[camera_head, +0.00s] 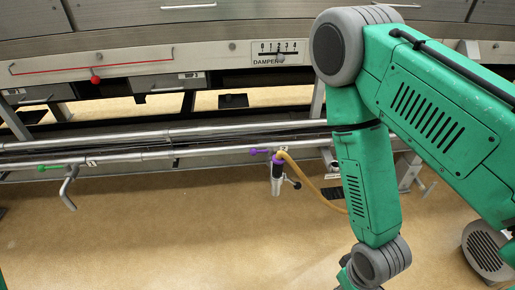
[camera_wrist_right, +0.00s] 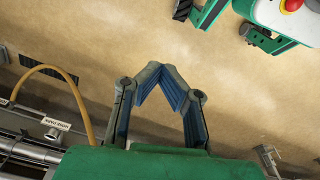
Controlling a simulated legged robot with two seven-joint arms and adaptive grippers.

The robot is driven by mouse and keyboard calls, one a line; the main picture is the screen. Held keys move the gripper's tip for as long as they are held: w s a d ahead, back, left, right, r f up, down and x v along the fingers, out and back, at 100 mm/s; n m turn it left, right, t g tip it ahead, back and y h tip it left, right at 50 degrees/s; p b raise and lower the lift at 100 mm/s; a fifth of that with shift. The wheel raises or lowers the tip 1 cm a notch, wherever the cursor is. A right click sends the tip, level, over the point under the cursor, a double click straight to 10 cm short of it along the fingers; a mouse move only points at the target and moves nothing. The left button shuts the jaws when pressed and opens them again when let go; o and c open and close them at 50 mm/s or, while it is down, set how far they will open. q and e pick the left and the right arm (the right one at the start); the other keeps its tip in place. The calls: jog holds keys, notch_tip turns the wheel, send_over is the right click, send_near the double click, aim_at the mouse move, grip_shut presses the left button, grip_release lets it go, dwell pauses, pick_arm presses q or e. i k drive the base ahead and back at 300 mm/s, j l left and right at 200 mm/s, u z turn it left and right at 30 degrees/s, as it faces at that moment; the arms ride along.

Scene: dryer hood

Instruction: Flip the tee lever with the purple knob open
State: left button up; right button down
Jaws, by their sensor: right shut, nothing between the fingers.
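The purple knob (camera_head: 258,151) is on a short lever that points left along the pipe at the tee marked 2 (camera_head: 283,149). Below the tee hangs a metal outlet fitting (camera_head: 276,184) with a purple ring at its top and a small dark handle at its right. My right arm comes down in front of the right side in the head view; its gripper is cut off by the bottom edge. In the right wrist view the right gripper (camera_wrist_right: 160,72) is shut and empty over the tan floor, apart from the pipes. The purple knob cannot be made out there. My left gripper is not visible.
A tan hose (camera_head: 318,184) curves from the tee to behind my arm; the hose (camera_wrist_right: 80,88) also shows in the wrist view. A green-knob lever (camera_head: 43,168) and bent spout (camera_head: 68,190) are at tee 1.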

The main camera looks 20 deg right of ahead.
aim_at(253, 151)
jog(key=i+j, duration=0.5)
jog(key=i+l, duration=0.35)
jog(key=i, duration=0.1)
